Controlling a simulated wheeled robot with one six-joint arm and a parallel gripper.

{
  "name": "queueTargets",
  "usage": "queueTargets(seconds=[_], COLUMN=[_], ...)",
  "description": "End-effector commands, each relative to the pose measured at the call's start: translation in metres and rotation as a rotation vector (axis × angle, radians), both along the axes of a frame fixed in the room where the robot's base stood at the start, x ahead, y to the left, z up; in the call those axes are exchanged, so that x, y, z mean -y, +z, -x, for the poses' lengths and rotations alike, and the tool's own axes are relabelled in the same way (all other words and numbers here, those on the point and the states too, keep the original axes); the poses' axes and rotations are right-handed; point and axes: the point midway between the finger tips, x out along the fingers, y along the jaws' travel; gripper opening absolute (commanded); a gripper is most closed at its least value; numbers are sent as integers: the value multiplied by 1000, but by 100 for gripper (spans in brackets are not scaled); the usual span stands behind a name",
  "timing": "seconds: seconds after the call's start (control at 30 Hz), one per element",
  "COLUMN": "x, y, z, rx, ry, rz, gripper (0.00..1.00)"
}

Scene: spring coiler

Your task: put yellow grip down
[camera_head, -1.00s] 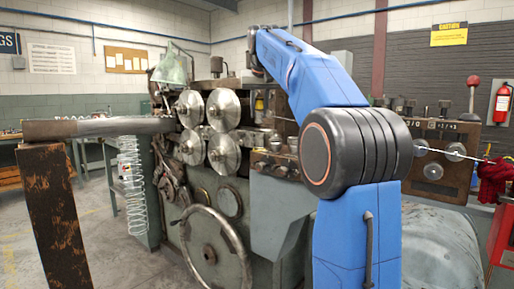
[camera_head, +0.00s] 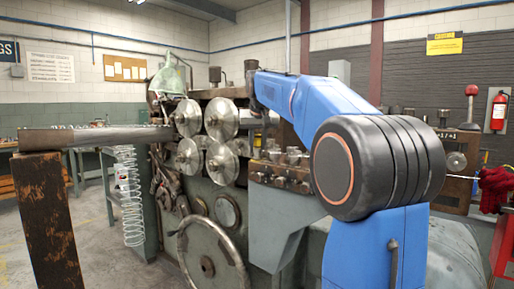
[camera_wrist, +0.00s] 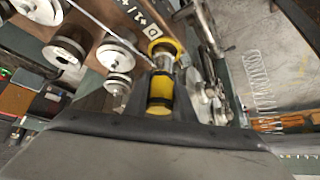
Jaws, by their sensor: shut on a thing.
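The yellow grip (camera_wrist: 160,92), a yellow cylinder with dark bands, stands out in the middle of the wrist view, just past the dark edge of my gripper (camera_wrist: 160,118). My gripper is shut on it, though its fingertips are mostly hidden. A metal part and a yellow ring (camera_wrist: 164,46) show just beyond the grip. I cannot tell whether the grip touches them.
The spring coiler has round metal rollers (camera_head: 221,119) and a large handwheel (camera_head: 209,262). A wooden panel with knobs (camera_wrist: 63,51) and a thin rod (camera_wrist: 103,24) lie close in the wrist view. A rusty post (camera_head: 48,220) stands at left; a red cloth (camera_head: 494,185) hangs at right.

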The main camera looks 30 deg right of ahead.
Motion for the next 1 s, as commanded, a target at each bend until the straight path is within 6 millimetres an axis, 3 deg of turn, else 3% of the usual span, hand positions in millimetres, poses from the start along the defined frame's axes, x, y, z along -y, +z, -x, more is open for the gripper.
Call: queueTargets(seconds=[0.13, 0.17, 0.2, 0.23, 0.63, 1.0], x=[0, 0, 0, 0, -1, -16], y=[-2, -3, -3, -3, 4, 58], z=[0, 0, 0, 0, 3, 34], rx=[-6, -7, -7, -7, -4, -1], ry=[-1, -1, -1, -1, 0, 0], rz=[-2, -2, -2, -2, -2, 0], gripper=[0, 30, 40, 42, 42, 42])
